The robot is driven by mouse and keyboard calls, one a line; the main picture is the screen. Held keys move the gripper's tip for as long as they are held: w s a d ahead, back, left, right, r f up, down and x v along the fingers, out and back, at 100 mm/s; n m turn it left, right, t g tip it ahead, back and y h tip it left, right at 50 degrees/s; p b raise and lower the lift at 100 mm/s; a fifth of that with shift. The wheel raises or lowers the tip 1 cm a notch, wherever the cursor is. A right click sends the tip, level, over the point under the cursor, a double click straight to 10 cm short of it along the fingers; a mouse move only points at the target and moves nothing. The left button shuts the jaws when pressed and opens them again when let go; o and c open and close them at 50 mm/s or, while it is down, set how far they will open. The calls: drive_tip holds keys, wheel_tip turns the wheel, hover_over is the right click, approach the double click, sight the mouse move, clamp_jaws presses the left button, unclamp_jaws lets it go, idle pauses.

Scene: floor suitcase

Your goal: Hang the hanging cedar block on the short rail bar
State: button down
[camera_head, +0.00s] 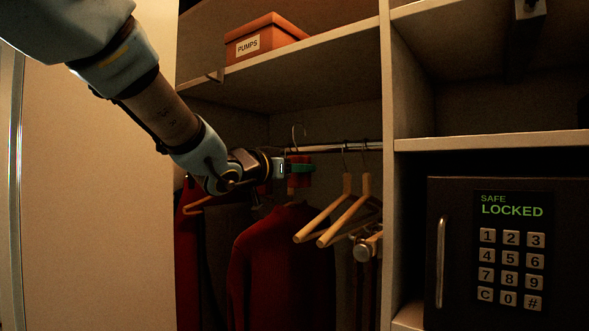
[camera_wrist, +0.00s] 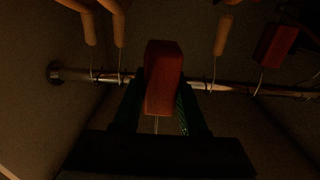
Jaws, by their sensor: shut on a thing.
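The cedar block (camera_head: 299,179) is a small reddish-brown block with a thin wire hook rising from its top. My gripper (camera_head: 296,168) is shut on it, its green fingers on either side. In the wrist view the block (camera_wrist: 163,75) sits between the fingers (camera_wrist: 160,98), and its wire runs toward the bottom of the picture. The metal rail bar (camera_head: 340,147) runs across the closet behind the hangers. The hook's curved top shows above the rail's height in the head view. I cannot tell whether the hook is over the bar or in front of it.
Wooden hangers (camera_head: 346,200) hang on the rail to the right of the block. A red garment (camera_head: 275,255) hangs below, with others beside it. A shelf with an orange box (camera_head: 264,38) is above. A locked safe (camera_head: 510,255) stands at right beyond an upright panel (camera_head: 396,180).

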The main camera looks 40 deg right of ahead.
sight(293, 184)
drive_tip(key=w+d+f, duration=0.2)
drive_tip(key=d, duration=0.7)
drive_tip(key=shift+w+f+b, duration=0.2)
drive_tip(key=shift+f+b, duration=0.2)
idle(0.4)
drive_tip(key=shift+d, duration=0.1)
drive_tip(key=shift+f, duration=0.3)
idle(0.4)
drive_tip(key=shift+c, duration=1.8)
unclamp_jaws()
drive_tip(key=b+v, duration=0.3)
drive_tip(key=v, duration=0.8)
